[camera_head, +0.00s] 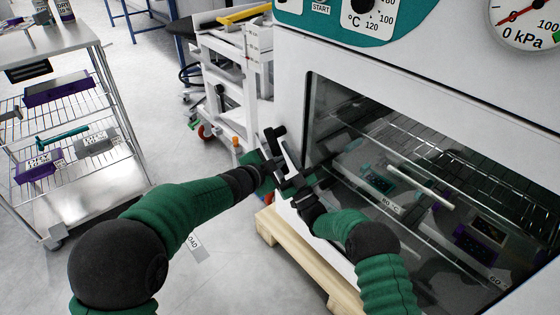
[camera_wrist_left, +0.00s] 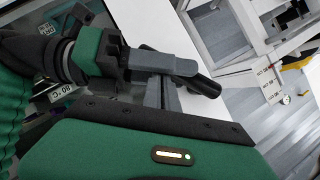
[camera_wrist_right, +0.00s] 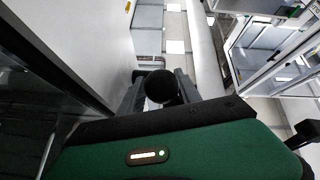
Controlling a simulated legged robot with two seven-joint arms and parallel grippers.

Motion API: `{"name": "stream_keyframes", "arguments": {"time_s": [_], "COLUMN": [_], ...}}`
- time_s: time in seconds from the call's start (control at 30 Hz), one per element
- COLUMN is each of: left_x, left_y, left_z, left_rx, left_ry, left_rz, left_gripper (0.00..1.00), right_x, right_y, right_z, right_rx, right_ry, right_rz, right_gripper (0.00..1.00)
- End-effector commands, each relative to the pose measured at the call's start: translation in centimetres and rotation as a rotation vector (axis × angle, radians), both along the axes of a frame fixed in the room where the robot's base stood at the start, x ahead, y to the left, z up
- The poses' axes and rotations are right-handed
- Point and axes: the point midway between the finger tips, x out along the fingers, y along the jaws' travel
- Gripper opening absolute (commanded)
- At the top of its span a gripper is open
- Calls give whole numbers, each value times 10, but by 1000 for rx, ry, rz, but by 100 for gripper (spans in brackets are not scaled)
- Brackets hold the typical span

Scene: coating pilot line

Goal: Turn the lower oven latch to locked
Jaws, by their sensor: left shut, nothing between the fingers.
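The oven (camera_head: 292,95) stands at the right with its glass window facing me. A black latch handle (camera_head: 274,134) sticks out by its left edge; its rounded end shows in the right wrist view (camera_wrist_right: 161,87) and its dark bar in the left wrist view (camera_wrist_left: 207,86). My right gripper (camera_head: 290,165) has its fingers apart, one on each side of the handle end; firm contact cannot be told. My left gripper (camera_head: 276,170) is shut and empty, close beside the right one and the handle. The grippers partly hide the latch, and its locked mark is not visible.
A wire-shelf trolley (camera_head: 130,150) stands at the left, and a white cart (camera_head: 228,100) is behind the latch. A wooden pallet (camera_head: 290,247) lies under the oven. A pale door bar (camera_head: 420,186) crosses the glass. The floor between trolley and oven is mostly clear.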

Motion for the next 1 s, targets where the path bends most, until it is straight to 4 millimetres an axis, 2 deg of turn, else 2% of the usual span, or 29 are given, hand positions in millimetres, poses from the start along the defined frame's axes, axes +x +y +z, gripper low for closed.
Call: {"name": "stream_keyframes", "arguments": {"time_s": [0.03, 0.37, 0.47, 0.8, 1.0], "left_x": [-1, -2, -2, -2, -2], "left_y": [-1, -3, -3, -3, -3], "left_z": [-2, 2, 2, 3, 3], "left_rx": [1, -2, -2, -2, -2], "left_ry": [3, -2, -3, -4, -4], "left_rz": [-2, -6, -7, -8, -7], "left_gripper": [0, 0, 0, 0, 0], "right_x": [-1, -3, -12, -67, -78], "right_y": [2, 0, -7, -46, -53], "right_z": [6, 4, -5, -53, -65], "right_rx": [4, 3, 3, 5, 3], "right_ry": [-12, -8, -6, -6, 7], "right_rz": [4, 2, 1, 1, -2], "right_gripper": [48, 48, 48, 48, 48]}}
